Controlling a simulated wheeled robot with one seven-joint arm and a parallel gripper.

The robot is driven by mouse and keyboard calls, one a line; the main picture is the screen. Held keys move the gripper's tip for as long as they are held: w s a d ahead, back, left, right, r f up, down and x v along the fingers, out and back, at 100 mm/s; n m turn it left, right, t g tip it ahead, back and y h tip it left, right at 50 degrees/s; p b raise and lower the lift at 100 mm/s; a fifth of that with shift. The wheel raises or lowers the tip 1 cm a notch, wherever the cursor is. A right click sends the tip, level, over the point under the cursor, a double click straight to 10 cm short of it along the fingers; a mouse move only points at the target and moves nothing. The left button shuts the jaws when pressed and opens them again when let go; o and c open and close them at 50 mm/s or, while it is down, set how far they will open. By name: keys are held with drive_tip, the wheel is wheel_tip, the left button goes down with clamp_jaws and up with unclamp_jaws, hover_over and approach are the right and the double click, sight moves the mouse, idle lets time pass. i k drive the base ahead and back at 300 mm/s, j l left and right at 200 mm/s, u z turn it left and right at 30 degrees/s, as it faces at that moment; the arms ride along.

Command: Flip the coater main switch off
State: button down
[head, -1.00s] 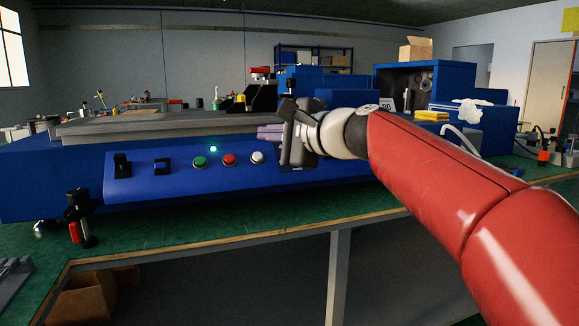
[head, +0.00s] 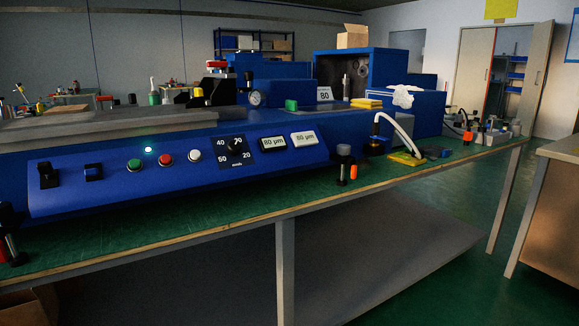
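The blue coater (head: 200,172) stands on the bench with its sloped control panel facing me. At the panel's left end are a black switch with a raised lever (head: 48,175) and a dark rocker-type switch (head: 93,172). I cannot read labels telling which is the main switch, nor their exact positions. A small green-white lamp (head: 148,149) is lit. Below it are a green button (head: 134,165), a red button (head: 165,160) and a white button (head: 194,156). My gripper is not in view.
The green bench top (head: 190,217) has free room along its front edge. A black-topped post (head: 343,165) and an orange item (head: 354,172) stand right of the panel. A yellow pad (head: 407,158) lies further right. Another cabinet (head: 548,215) stands across a floor gap.

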sight(46, 168)
drive_tip(key=u, duration=1)
